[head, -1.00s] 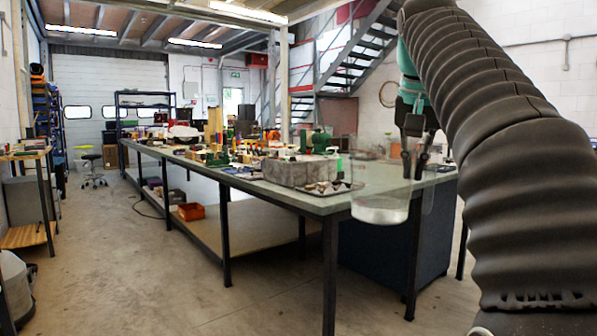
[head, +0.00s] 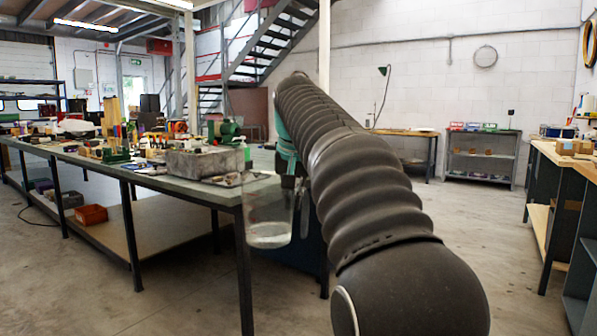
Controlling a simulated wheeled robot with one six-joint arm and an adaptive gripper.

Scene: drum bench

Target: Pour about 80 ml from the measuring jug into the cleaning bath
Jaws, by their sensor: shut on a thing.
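The clear measuring jug (head: 268,212) hangs upright in the air in front of the near end of the long bench, with a shallow layer of clear liquid at its bottom. My gripper (head: 301,190) is shut on the jug at its right side. My own arm hides most of the gripper, and the handle cannot be made out clearly. I cannot pick out the cleaning bath for certain in this view.
The long bench (head: 192,189) carries a grey block-like box (head: 205,163), a green machine (head: 224,131) and many small items. A wooden workbench (head: 563,154) stands at right. The floor between is clear.

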